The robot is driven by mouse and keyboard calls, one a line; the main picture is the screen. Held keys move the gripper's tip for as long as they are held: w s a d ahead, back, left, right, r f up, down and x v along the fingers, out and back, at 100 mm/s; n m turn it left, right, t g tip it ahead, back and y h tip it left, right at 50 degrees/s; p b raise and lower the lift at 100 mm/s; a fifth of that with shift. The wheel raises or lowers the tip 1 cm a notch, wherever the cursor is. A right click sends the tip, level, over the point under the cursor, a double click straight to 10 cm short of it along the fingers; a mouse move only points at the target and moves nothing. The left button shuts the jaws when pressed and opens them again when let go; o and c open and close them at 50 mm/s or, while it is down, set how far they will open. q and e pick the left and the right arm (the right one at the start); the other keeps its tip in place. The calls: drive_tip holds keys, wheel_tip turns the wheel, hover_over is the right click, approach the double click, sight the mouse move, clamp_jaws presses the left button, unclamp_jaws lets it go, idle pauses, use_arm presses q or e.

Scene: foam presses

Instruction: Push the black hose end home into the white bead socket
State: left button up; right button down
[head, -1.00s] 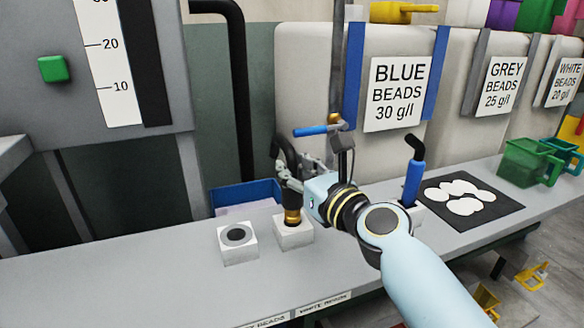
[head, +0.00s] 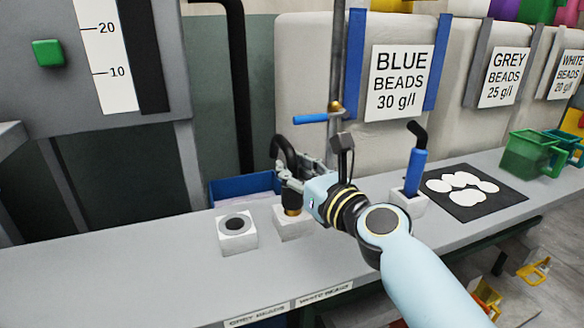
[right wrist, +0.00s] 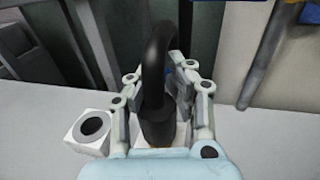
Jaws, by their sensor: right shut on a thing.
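The black hose (head: 284,150) arches up and bends down to a black end with a brass collar (head: 292,211). My right gripper (head: 292,190) is shut on the hose end, which is upright. The brass collar meets the top of the middle white block (head: 295,226), which seems to be the white bead socket, behind the WHITE BEADS label (head: 324,294). How deep the end sits is hidden. In the right wrist view the hose (right wrist: 158,75) stands between the fingers of my right gripper (right wrist: 160,110), over the white block. My left gripper is not in view.
An empty white socket block (head: 237,235) with a dark round top stands just left. A blue-handled hose (head: 414,170) stands in a block to the right. A black mat (head: 490,203) with white discs lies beyond it. A blue bin (head: 245,188) is behind. The bench front is clear.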

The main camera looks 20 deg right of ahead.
drive_tip(key=shift+f+b, duration=0.45)
drive_tip(key=shift+f, duration=0.1)
drive_tip(key=c, duration=1.1)
unclamp_jaws()
drive_tip(key=v, duration=1.2)
